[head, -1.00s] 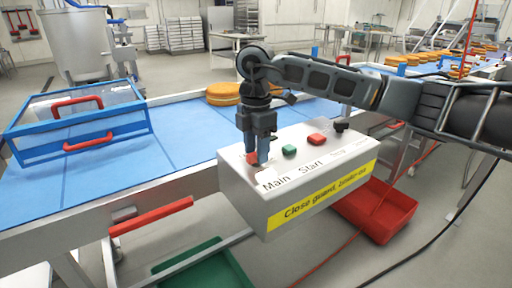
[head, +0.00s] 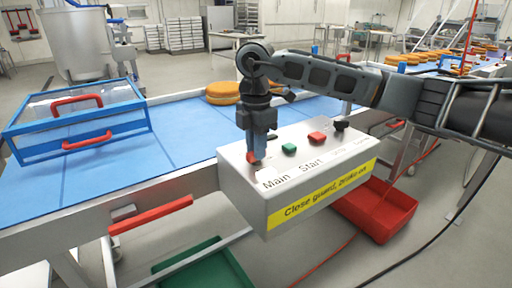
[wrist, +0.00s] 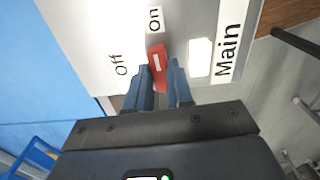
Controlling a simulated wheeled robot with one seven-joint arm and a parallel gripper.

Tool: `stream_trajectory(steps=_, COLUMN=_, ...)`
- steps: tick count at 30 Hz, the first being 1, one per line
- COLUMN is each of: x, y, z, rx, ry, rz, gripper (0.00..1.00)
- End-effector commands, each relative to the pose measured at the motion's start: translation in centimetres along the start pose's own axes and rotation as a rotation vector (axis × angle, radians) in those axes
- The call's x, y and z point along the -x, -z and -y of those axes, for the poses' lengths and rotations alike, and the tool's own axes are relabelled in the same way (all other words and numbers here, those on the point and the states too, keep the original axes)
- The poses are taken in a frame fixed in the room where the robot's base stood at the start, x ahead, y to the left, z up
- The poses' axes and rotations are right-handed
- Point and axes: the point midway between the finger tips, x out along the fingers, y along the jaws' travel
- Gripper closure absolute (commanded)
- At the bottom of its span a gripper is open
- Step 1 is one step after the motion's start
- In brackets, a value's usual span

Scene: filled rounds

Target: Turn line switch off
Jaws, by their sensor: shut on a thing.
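The line switch is a small red handle (wrist: 158,66) with a pale mark on the grey control box (head: 235,187), beside the "Main" label. In the wrist view an "On" label (wrist: 155,20) is beyond the handle and an "Off" label (wrist: 118,65) is to its left. My gripper (wrist: 160,88) is shut on the red handle, one finger on each side. In the head view my gripper (head: 257,158) points straight down at the box's left end, and a bit of the red handle (head: 250,157) shows. The fingers hide part of it.
A green button (head: 289,148), a red button (head: 317,138) and a black knob (head: 340,126) are to the right on the box. A blue conveyor (head: 180,138) with cakes (head: 222,95) runs behind. A blue-framed guard (head: 110,125) is at left; a red crate (head: 375,205) is below right.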

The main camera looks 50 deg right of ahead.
Motion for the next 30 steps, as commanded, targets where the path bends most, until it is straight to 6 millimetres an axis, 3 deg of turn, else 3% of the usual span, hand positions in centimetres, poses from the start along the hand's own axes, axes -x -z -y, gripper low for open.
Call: stream_trajectory(steps=30, x=-0.26, y=0.00, z=0.01, rx=0.886, ry=-0.001, rz=0.003, gripper=1.00)
